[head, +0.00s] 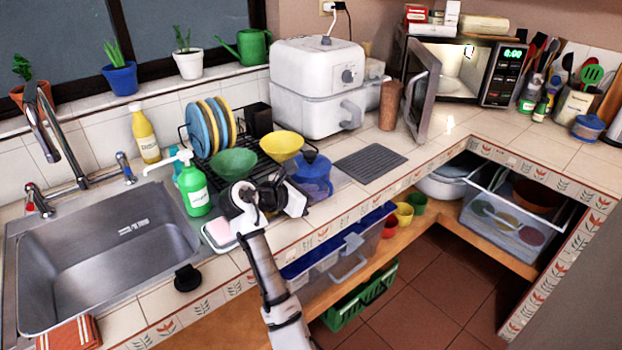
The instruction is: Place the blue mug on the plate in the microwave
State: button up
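A blue vessel (314,172) stands on the counter right of the dish rack, partly hidden by my gripper. It has a knob-like top, so I cannot tell whether it is the mug or a kettle; no other blue mug is clear. My gripper (292,196) is just left of and in front of it, above the counter's front part. Its fingers are small and dark here, and I cannot tell whether they are apart or touch the vessel. The microwave (501,73) stands at the back right with its door (421,92) swung open. A pale plate (453,86) seems to lie inside, hard to make out.
A dish rack holds plates, a green bowl (233,163) and a yellow bowl (281,145). A white appliance (305,105) and a brown cylinder (390,104) stand behind a grey mat (370,163). The sink (110,250) is at left. Counter before the microwave is clear.

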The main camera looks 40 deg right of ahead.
aim_at(330, 191)
jog(key=shift+p+x, duration=0.95)
jog(key=shift+x, duration=2.05)
jog(key=shift+s, duration=0.1)
grip_shut()
